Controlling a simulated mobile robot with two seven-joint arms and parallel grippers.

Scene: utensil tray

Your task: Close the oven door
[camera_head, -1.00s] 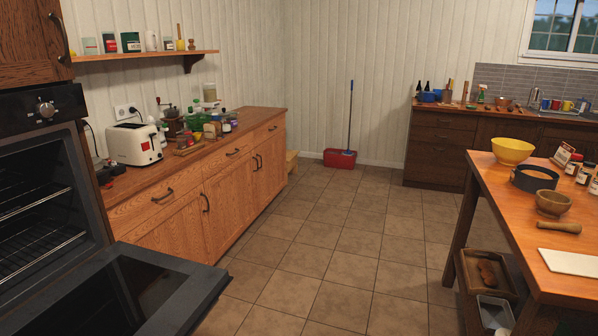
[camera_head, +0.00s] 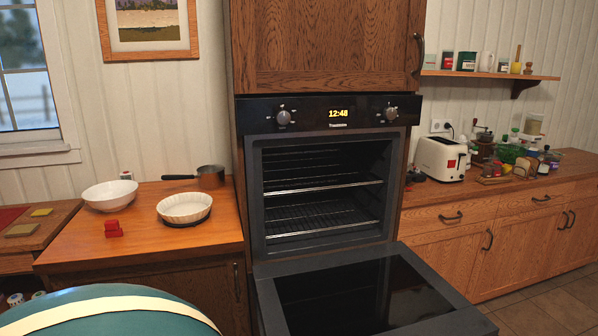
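The oven (camera_head: 249,200) is built into a tall wooden cabinet in the middle of the view. Its door (camera_head: 262,290) is fully open, folded down and lying roughly level, with a dark glass panel in a grey frame. The oven's cavity shows wire racks (camera_head: 320,216) and no food. The black control panel above has two knobs and a clock reading 12:48. Neither of my grippers is in view.
Left of the oven, a wooden counter (camera_head: 75,255) holds a white bowl (camera_head: 110,194), a fluted dish (camera_head: 184,207), a saucepan (camera_head: 210,177) and a small red object (camera_head: 113,229). A green rounded thing with a cream band (camera_head: 100,312) fills the lower left. Right, a counter holds a toaster (camera_head: 441,160).

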